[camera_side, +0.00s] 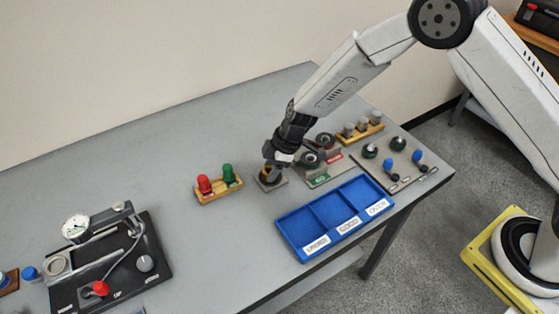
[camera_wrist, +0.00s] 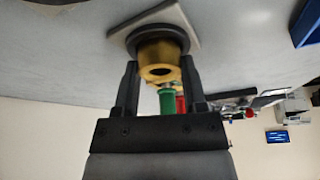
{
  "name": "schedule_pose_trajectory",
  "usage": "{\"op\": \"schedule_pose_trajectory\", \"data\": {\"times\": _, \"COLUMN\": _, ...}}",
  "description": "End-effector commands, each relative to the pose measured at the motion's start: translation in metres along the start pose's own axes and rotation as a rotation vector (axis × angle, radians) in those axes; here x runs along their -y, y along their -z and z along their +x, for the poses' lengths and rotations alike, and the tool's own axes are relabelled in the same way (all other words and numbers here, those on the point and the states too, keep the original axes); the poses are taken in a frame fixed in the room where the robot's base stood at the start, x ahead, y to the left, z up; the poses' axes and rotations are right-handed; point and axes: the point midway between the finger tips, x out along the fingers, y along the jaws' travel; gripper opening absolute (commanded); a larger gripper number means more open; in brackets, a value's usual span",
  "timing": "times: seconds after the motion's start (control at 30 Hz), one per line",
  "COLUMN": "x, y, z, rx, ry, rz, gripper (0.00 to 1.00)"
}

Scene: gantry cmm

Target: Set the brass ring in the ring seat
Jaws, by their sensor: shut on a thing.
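The brass ring (camera_wrist: 158,54) is between the two fingers of my gripper (camera_wrist: 160,66) in the wrist view. My gripper is shut on it. The ring seat, a dark round piece (camera_wrist: 134,38) on a light grey square plate (camera_wrist: 180,17), is directly beyond the ring. The ring overlaps the seat in this view, and I cannot tell whether it touches or sits down in it. In the side view my gripper (camera_side: 269,167) points down at the small seat plate (camera_side: 272,184) on the table. There the ring is mostly hidden by the fingers.
A wooden holder with a red plug (camera_side: 204,184) and a green plug (camera_side: 228,173) stands close to the left. A blue three-part tray (camera_side: 283,229) lies in front. A grey plate with dark knobs (camera_side: 318,180) is close on the right. A dial-gauge fixture (camera_side: 110,265) is far left.

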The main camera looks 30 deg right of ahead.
Motion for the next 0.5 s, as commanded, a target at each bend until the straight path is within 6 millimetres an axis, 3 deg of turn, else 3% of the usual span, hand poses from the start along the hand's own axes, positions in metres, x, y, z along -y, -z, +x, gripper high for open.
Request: {"op": "schedule_pose_trajectory", "data": {"times": 0.5, "x": -0.0004, "y": -0.0012, "z": 0.0037, "rx": -0.001, "ry": -0.001, "rz": 0.001, "gripper": 0.00}}
